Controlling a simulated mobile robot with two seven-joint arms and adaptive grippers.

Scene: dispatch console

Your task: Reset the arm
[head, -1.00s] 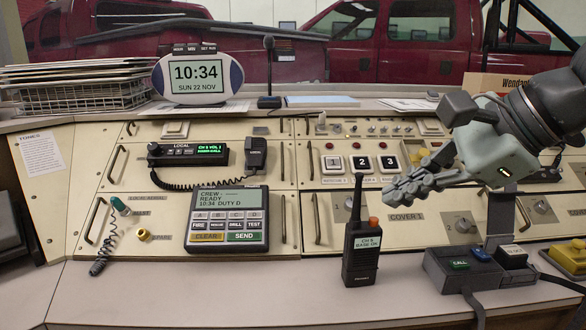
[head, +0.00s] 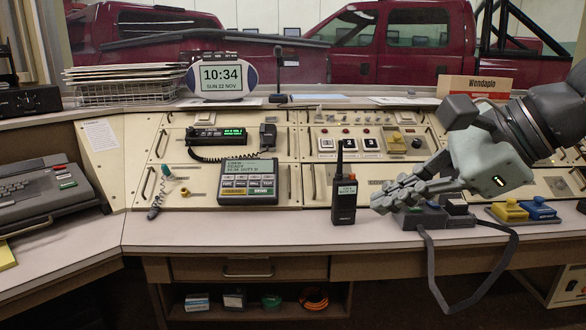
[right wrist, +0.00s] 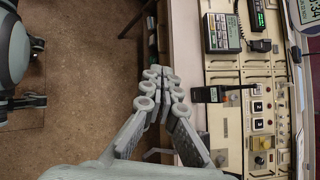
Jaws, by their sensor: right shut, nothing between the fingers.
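My right gripper (head: 398,196) is shut and empty in the head view. It hangs in front of the console's right part, over the near edge of the desk, right of the black handheld radio (head: 344,196). In the right wrist view the gripper's fingers (right wrist: 161,90) lie close together, with the radio (right wrist: 208,94) beyond them. The gripper partly covers a dark desk unit with a cable (head: 430,216). My left gripper is not in view.
The console (head: 310,183) carries a keypad terminal (head: 247,182), a radio unit with a handset (head: 219,136) and a clock (head: 222,77). Yellow and blue switches (head: 525,209) sit at the right. A keyboard unit (head: 40,190) stands at the left. The front desk strip (head: 220,228) is mostly clear.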

